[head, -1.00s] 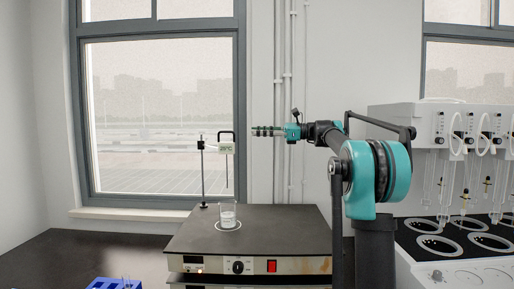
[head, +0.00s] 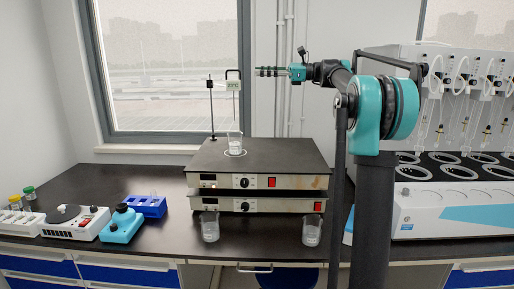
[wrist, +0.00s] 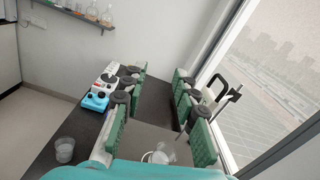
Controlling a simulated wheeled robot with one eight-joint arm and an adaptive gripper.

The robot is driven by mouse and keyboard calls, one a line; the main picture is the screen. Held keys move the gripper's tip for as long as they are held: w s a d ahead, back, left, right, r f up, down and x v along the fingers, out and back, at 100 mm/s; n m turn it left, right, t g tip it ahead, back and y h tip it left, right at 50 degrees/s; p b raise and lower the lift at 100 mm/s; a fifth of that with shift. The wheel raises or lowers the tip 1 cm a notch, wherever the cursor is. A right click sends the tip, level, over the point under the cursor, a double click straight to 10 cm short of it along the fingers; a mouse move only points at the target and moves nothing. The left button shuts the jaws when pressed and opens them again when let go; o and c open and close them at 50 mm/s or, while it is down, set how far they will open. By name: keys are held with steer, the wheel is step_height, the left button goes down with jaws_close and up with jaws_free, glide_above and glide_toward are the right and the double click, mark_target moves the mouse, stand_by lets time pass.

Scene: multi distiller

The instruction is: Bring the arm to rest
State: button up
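My arm is raised and stretches left above the bench in the head view, with my gripper (head: 260,71) level and pointing left. In the wrist view my gripper (wrist: 160,85) has its two green fingers well apart, with nothing between them. In the head view the gripper is above and to the right of the thermometer stand, apart from everything on the bench. A glass beaker (head: 235,146) with clear contents stands on the upper hot plate (head: 270,160), well below the gripper.
Two glass beakers, left (head: 210,228) and right (head: 312,230), stand before the stacked hot plates. The thermometer stand (head: 211,110) rises behind them. A distiller (head: 450,215) stands right. A blue rack (head: 148,207) and small instruments sit left. The air around the gripper is clear.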

steer(key=s+d+f+n+t+h, duration=0.1)
steer(key=s+f+n+h, duration=0.3)
steer(key=f, duration=0.7)
steer(key=s+d+f+n+h, duration=0.1)
steer(key=s+f+h, duration=0.1)
steer(key=s+f, duration=0.7)
steer(key=s+d+f+n+t+h, duration=0.1)
steer(key=s+f+n+h, duration=0.15)
steer(key=f, duration=1.05)
steer(key=s+d+f+n+h, duration=0.4)
steer(key=s+d+f, duration=0.3)
steer(key=s+f, duration=0.4)
steer(key=s+d+f+n+t+h, duration=0.1)
steer(key=s+d+f+n+h, duration=0.3)
steer(key=s+d+f, duration=0.3)
steer(key=s+f+h, duration=0.1)
steer(key=s+f, duration=0.3)
steer(key=f, duration=0.1)
steer(key=shift+s+n+t, duration=0.15)
steer(key=shift+n+t, duration=0.15)
steer(key=shift+n, duration=0.05)
steer(key=shift+h, duration=0.25)
